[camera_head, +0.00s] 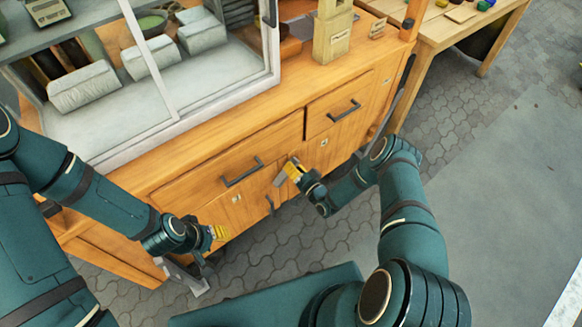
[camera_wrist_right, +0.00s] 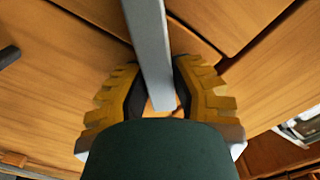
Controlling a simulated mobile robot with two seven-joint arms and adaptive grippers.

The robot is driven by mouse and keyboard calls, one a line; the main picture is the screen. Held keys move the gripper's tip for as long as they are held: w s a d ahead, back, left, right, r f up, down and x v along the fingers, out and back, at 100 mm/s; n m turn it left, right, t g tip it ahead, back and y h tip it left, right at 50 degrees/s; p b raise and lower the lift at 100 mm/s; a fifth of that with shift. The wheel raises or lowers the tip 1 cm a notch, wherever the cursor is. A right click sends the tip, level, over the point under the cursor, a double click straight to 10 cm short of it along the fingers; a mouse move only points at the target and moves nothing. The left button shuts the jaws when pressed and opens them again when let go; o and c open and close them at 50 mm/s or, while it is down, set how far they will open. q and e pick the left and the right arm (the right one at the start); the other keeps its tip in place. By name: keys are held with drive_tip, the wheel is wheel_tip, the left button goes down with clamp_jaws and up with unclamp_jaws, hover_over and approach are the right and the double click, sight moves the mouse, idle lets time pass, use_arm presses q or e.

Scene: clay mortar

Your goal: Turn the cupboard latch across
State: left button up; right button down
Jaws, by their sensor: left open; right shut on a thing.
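The cupboard (camera_head: 205,185) is orange wood with drawers above and doors below. The latch (camera_head: 281,179) is a flat grey bar on its front, between the two drawer handles. My right gripper (camera_head: 293,169) has its yellow fingers closed around it. In the right wrist view the latch (camera_wrist_right: 149,45) runs from the top edge down between the fingers of the right gripper (camera_wrist_right: 158,92), slightly tilted. The fingers hide its sides, and its pivot is not clear. My left gripper (camera_head: 216,236) is open and empty, low in front of the cupboard's left part.
Dark drawer handles (camera_head: 243,172) (camera_head: 343,110) stick out from the front. A dark door handle (camera_head: 270,205) is just below the latch. A glass-fronted case (camera_head: 150,60) and a wooden block (camera_head: 333,30) stand on top. Paved floor (camera_head: 450,115) is free to the right.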

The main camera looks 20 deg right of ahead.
drive_tip(key=m, duration=0.2)
drive_tip(key=f+m, duration=0.1)
drive_tip(key=shift+w+d+m, duration=0.15)
drive_tip(key=shift+d+m, duration=0.15)
drive_tip(key=shift+m, duration=0.1)
drive_tip(key=shift+f+m, duration=0.3)
drive_tip(key=shift+m, duration=0.8)
drive_tip(key=shift+f+m, duration=0.25)
drive_tip(key=shift+m, duration=0.85)
drive_tip(key=c, duration=0.8)
unclamp_jaws()
drive_tip(key=shift+d+f, duration=0.1)
drive_tip(key=v, duration=1.2)
